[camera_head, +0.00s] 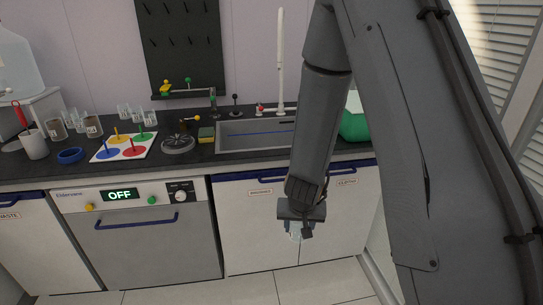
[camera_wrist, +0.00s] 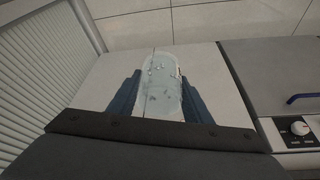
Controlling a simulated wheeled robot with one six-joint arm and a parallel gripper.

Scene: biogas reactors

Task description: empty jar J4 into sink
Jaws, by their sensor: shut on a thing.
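My gripper (camera_wrist: 160,98) is shut on a clear glass jar (camera_wrist: 160,84), with one dark blue finger on each side of it. In the wrist view the jar has small specks or drops on it; I cannot read a label. In the head view my gripper (camera_head: 300,228) hangs in front of the white cabinet doors, below the counter's front edge, and only a bit of the jar shows under it. The sink (camera_head: 240,138) is set in the dark counter, above and behind my gripper, partly hidden by my arm.
A tall white tap (camera_head: 280,60) stands behind the sink. Several glass jars (camera_head: 92,126) stand further left. A green object (camera_head: 354,122) is to the right.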

